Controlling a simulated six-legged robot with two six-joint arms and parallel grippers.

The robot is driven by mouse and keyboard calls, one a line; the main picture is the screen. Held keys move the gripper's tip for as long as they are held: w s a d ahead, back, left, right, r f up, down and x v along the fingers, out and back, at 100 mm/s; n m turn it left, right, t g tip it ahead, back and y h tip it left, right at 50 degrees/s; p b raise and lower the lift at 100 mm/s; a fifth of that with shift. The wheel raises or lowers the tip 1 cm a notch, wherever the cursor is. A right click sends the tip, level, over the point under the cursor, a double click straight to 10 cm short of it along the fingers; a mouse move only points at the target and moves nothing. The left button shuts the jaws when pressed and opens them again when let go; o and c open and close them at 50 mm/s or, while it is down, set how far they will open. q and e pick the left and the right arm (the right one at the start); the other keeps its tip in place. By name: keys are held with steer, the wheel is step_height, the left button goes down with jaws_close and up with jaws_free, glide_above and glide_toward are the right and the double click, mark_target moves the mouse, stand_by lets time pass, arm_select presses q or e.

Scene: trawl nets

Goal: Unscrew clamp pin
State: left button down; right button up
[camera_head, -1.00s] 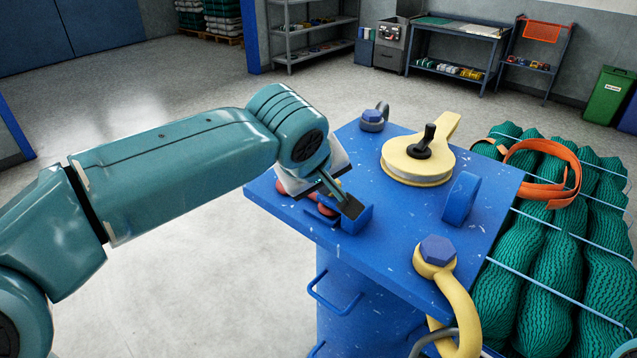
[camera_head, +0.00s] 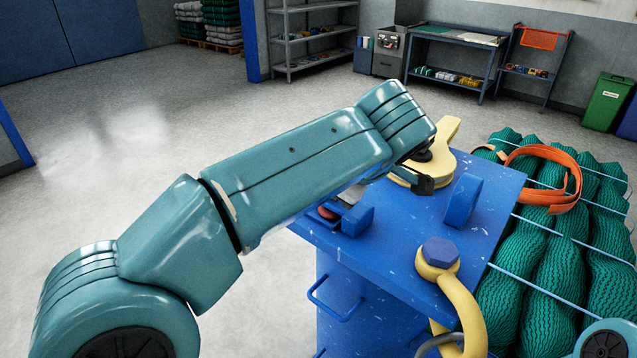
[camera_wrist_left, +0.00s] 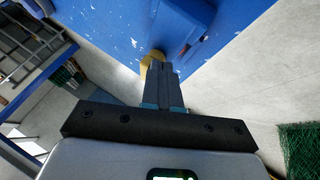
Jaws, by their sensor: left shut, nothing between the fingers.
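A yellow round plate (camera_head: 446,140) with a handle lies on the blue table, partly covered by my left wrist; its black knob is mostly hidden. My left gripper (camera_head: 422,185) is shut and empty, at the plate's near side. In the left wrist view its fingers (camera_wrist_left: 163,88) are together, with a yellow piece (camera_wrist_left: 152,57) just behind their tips. A blue hex-headed pin (camera_head: 440,251) sits in a yellow shackle (camera_head: 468,315) at the table's near right, apart from the gripper. I cannot tell which part is the clamp pin. My right gripper is out of view.
The blue table (camera_head: 400,245) has an upright blue plate (camera_head: 462,201) and a blue bracket (camera_head: 357,220) beside a red part (camera_head: 328,212). Green nets (camera_head: 555,245) with an orange strap (camera_head: 545,195) lie at right. Open floor lies left.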

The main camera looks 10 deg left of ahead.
arm_select(q)
steer(key=shift+d+n, duration=0.25)
steer(key=shift+n, duration=0.05)
steer(key=shift+w+a+y, duration=0.1)
steer(key=shift+w+y, duration=0.05)
steer(key=shift+y, duration=0.15)
steer(key=shift+f, duration=0.1)
stand_by(0.6)
